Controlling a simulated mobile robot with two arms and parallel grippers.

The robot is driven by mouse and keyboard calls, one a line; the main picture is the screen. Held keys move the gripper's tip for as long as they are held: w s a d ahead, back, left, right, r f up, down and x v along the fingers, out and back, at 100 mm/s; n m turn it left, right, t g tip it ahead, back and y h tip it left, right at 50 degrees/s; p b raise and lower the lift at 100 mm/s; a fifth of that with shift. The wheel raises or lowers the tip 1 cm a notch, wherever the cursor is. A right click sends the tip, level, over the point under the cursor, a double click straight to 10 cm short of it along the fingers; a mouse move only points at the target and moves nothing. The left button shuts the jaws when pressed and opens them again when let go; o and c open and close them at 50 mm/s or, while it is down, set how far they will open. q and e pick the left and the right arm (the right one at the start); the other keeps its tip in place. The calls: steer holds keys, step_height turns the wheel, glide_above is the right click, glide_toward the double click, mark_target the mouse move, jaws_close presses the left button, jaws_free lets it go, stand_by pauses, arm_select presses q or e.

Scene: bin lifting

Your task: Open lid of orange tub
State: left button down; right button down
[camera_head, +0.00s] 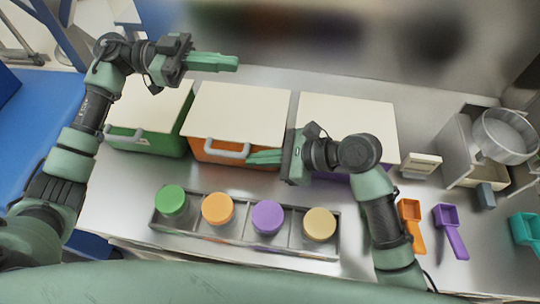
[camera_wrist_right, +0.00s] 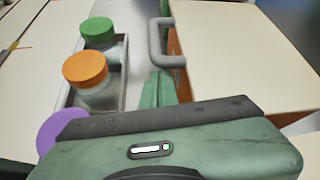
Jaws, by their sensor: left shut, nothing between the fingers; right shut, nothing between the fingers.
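The orange tub (camera_head: 238,155) stands in the middle of the row of tubs, with a flat cream lid (camera_head: 240,112) lying shut on top. A grey handle (camera_head: 227,149) sticks out at its front. My right gripper (camera_head: 252,158) is shut and empty, pointing left in front of the orange tub, close to the right end of the handle. In the right wrist view the handle (camera_wrist_right: 160,42) is just beyond the fingers (camera_wrist_right: 158,85); whether they touch it I cannot tell. My left gripper (camera_head: 236,64) is shut and empty, raised high at the back left, above the green tub.
A green tub (camera_head: 145,142) stands left and a purple tub (camera_head: 345,120), partly hidden by my right arm, stands right. A metal tray (camera_head: 190,237) with several lidded jars lies in front. Orange (camera_head: 411,225) and purple (camera_head: 450,230) scoops lie at the right, near a scale with a sieve (camera_head: 504,135).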

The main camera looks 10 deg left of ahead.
steer(key=shift+a, duration=0.1)
steer(key=shift+r, duration=0.65)
arm_select(q)
steer(key=c, duration=1.4)
jaws_free()
steer(key=shift+a, duration=0.1)
